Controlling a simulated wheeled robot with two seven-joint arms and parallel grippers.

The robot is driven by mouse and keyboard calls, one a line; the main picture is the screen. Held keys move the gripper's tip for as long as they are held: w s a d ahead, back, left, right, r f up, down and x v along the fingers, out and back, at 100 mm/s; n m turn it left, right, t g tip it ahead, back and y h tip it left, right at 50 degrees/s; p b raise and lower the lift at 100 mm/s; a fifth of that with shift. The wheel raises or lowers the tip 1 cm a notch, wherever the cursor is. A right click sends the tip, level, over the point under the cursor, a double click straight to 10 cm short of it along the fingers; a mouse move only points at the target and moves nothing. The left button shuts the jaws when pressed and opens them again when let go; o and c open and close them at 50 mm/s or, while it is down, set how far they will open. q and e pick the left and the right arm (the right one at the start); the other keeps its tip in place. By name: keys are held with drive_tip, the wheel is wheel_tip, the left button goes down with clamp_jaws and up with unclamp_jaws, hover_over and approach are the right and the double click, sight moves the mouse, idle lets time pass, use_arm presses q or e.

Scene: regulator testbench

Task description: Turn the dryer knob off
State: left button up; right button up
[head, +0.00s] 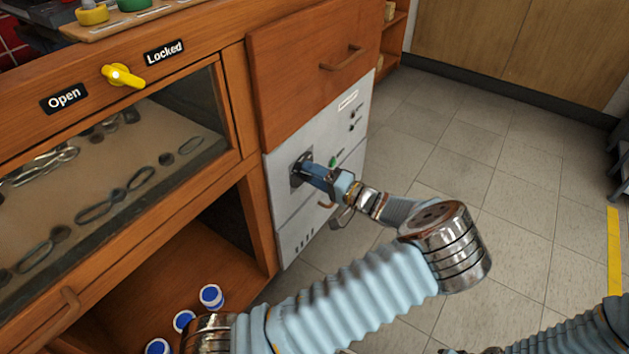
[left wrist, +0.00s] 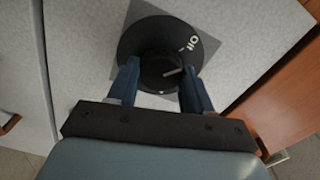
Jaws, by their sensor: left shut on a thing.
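The dryer (head: 345,115) is a light grey panel set in the wooden cabinet, below a drawer. Its black round knob (left wrist: 163,65) shows in the left wrist view on a grey square plate, with white markings on its upper right rim and a white line on its middle grip. My left gripper (head: 302,168) reaches the knob from the right in the head view and mostly hides it there. In the left wrist view its two blue fingers (left wrist: 158,88) are on either side of the knob's middle grip, shut on it. My right gripper is not clearly visible.
A yellow knob (head: 122,75) sits between "Open" and "Locked" labels above a glass-fronted case. Several blue-and-white jars (head: 211,295) stand on the lower shelf. A drawer handle (head: 343,58) projects above the dryer panel.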

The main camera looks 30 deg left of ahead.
use_arm(q)
drive_tip(key=shift+f+n+b, duration=0.15)
drive_tip(key=shift+n+b, duration=0.55)
drive_tip(key=shift+n, duration=0.4)
drive_tip(key=o, duration=1)
drive_tip(key=shift+o, duration=0.2)
drive_tip(key=s+d, duration=0.1)
drive_tip(key=d, duration=1.3)
drive_tip(key=shift+p, duration=0.35)
drive_tip(key=shift+a, duration=0.1)
